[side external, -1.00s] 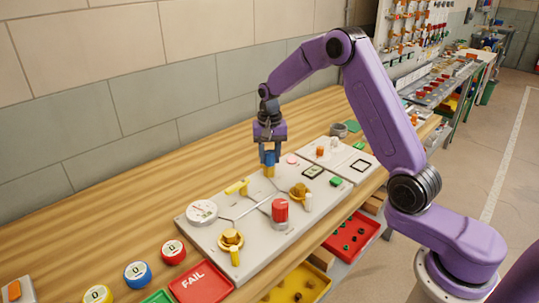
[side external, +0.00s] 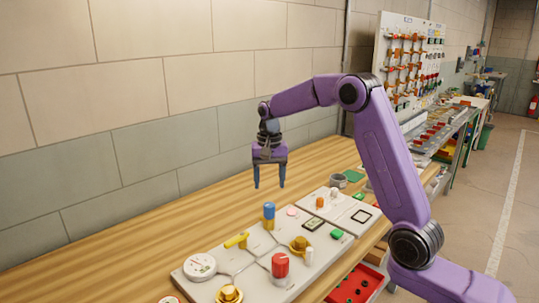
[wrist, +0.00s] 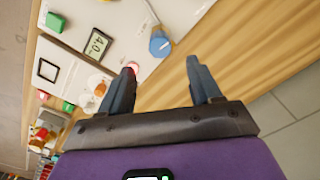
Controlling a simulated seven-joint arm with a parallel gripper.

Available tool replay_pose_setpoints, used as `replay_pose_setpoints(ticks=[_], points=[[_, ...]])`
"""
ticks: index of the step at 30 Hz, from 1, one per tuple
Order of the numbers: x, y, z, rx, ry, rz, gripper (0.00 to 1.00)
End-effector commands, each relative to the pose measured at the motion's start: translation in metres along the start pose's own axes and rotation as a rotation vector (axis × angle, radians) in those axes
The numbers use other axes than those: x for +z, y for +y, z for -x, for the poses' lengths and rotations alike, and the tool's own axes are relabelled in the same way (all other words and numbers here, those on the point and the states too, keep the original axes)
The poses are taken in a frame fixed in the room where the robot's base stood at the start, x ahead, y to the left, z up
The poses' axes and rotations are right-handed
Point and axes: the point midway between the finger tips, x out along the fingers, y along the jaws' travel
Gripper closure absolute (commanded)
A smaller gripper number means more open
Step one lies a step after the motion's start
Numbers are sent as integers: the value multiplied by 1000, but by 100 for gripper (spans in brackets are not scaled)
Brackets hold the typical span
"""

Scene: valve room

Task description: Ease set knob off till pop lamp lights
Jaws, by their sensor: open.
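A blue-topped knob (side external: 269,209) stands upright on a brass stem at the back edge of the pale valve panel (side external: 240,262); I take it as the set knob. In the wrist view the blue knob (wrist: 160,43) shows beyond my fingertips. My gripper (side external: 269,185) is open and empty above the knob, apart from it. A pale pink disc (side external: 292,211), possibly the pop lamp, sits right of the knob. In the wrist view a finger partly covers it, and I cannot tell if it is lit. A small display (wrist: 96,43) appears to read 4.0.
The panel carries a white gauge (side external: 200,266), a yellow lever (side external: 237,241), a red knob (side external: 280,265) and a brass valve (side external: 299,244). A green button (side external: 337,234) is at right. The wooden bench (side external: 130,240) behind the panel is clear. The wall rises behind it.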

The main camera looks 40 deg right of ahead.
Motion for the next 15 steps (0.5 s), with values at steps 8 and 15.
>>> replay_pose_setpoints(ticks=[8, 15], points=[[-1, 0, 55, -3, 4, 0, 37], [0, 0, 78, -1, 1, -1, 37]])
